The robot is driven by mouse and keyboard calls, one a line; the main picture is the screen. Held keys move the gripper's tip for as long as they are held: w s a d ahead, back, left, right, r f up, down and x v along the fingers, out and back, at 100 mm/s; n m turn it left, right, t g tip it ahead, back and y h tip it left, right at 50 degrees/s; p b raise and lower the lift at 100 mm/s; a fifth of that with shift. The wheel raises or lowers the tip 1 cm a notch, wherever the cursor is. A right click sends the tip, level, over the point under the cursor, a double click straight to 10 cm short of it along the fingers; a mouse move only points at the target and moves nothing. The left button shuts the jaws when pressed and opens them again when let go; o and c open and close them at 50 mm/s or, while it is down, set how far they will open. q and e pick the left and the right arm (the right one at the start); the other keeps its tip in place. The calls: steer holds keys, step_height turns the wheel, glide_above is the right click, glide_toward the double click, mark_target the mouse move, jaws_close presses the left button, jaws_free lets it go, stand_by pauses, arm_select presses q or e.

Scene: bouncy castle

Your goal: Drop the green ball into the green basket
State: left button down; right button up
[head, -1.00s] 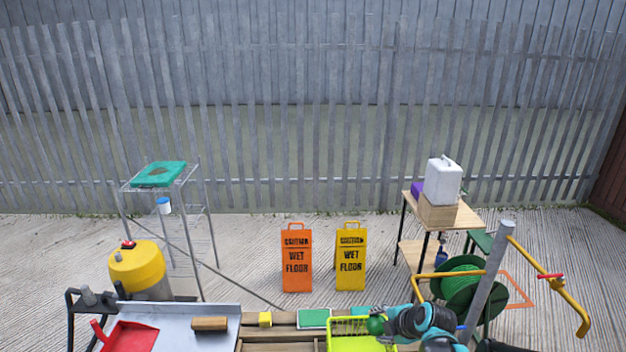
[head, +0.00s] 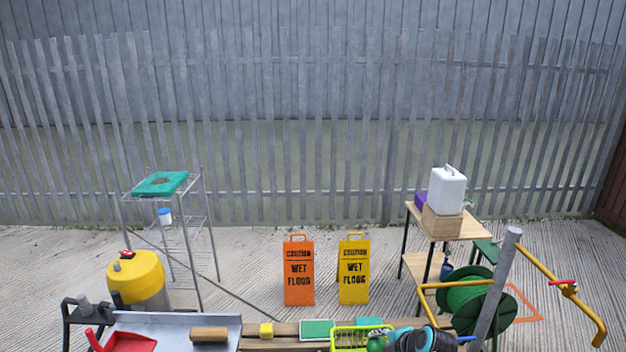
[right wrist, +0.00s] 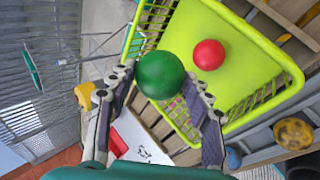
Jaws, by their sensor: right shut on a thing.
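The green ball (right wrist: 160,75) is held between the two fingers of my right gripper (right wrist: 160,90) in the right wrist view. The yellow-green basket (right wrist: 262,48) lies beyond the ball in that view, and a red ball (right wrist: 209,54) is inside it. In the head view the basket (head: 345,338) is at the bottom edge, partly cut off. The green ball (head: 376,343) shows there at the basket's right part, in front of my right gripper. I cannot tell how high the ball is above the basket floor.
A hose reel (head: 470,300) and grey post (head: 497,285) stand at right.

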steer(key=o, duration=1)
steer(key=v, duration=1.2)
steer(key=s+a+m+h, duration=0.1)
steer(key=s+m, duration=0.4)
steer(key=m, duration=0.2)
steer(key=s+a+f+m+h+b, duration=0.1)
steer(key=s+m, duration=0.5)
steer(key=m, duration=0.1)
steer(key=s+a+f+m+h+b, duration=0.1)
steer(key=s+m, duration=0.5)
steer(key=m, duration=0.2)
steer(key=shift+s+a+f, duration=0.2)
steer(key=shift+s+f, duration=0.05)
